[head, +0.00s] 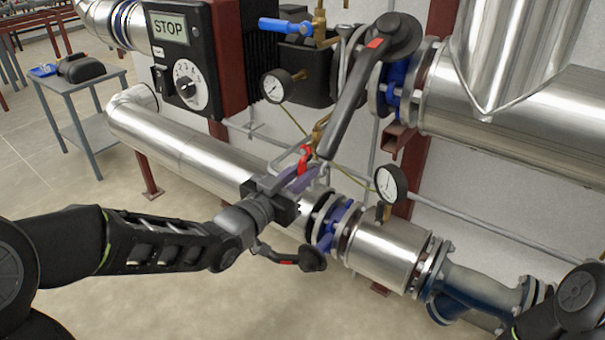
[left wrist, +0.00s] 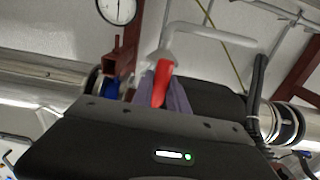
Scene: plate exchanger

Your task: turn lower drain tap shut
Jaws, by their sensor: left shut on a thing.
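The lower drain tap has a red lever handle (head: 305,157) above the lower steel pipe, with a brass body (head: 320,130) just behind it. My left gripper (head: 302,180) comes in from the left at this tap. In the left wrist view, the red handle (left wrist: 159,92) runs down from a pale bent pipe into the space between the purple fingers (left wrist: 178,98). The left gripper is shut on the red handle. The fingers hide part of the handle and the tap. My right gripper is out of view.
A black lever (head: 345,105) with a round hub slants just right of the tap. A pressure gauge (head: 390,183) stands close on the right. Another black lever (head: 285,257) hangs below my gripper. A blue-handled tap (head: 285,26) is higher up.

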